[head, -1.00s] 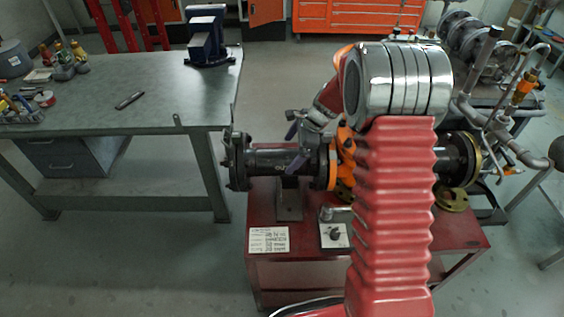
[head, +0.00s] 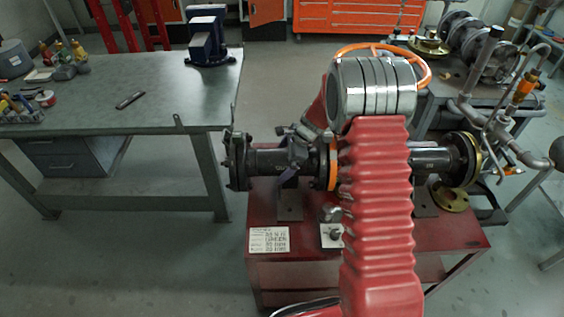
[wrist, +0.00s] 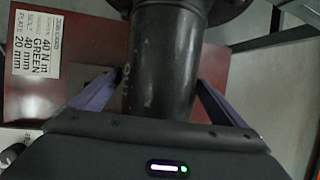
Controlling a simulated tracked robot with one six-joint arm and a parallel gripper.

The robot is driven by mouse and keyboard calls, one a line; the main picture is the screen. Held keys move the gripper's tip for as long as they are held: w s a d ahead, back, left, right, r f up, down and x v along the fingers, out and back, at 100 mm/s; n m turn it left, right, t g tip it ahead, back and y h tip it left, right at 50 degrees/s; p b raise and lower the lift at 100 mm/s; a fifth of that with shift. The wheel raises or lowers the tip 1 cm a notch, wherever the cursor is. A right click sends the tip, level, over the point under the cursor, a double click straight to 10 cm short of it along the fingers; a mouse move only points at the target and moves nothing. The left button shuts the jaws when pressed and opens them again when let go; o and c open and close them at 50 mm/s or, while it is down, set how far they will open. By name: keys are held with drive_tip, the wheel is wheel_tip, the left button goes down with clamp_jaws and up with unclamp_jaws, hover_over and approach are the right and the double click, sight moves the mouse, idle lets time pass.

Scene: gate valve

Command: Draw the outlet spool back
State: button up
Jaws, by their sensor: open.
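The outlet spool (head: 262,160) is a dark flanged pipe lying level over the red bench, left of my arm in the head view. In the wrist view the dark pipe (wrist: 160,65) with faint "OUT" lettering runs up the middle. My gripper (wrist: 157,88) is open, with one purple finger on each side of the pipe. The gripper (head: 291,154) also shows over the spool in the head view. Contact between fingers and pipe cannot be told. An orange ring (head: 333,163) is at the spool's right end; my arm hides the valve body beyond it.
An orange handwheel (head: 424,72) shows behind my arm. A second dark pipe (head: 430,160) continues right. The red bench (head: 275,205) carries a label plate (head: 269,240) and a small fixture (head: 331,233). A grey workbench (head: 150,95) stands left, with a gap between.

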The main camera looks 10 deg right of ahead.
sight(286, 154)
drive_tip(key=c, duration=1.5)
drive_tip(key=shift+o, duration=0.2)
drive_tip(key=shift+w+a+r, duration=0.1)
drive_tip(key=shift+w+a, duration=0.05)
drive_tip(key=shift+a, duration=0.3)
drive_tip(key=o, duration=1.5)
drive_tip(key=shift+c, duration=0.2)
drive_tip(key=shift+d, duration=0.1)
drive_tip(key=shift+v, duration=3.65)
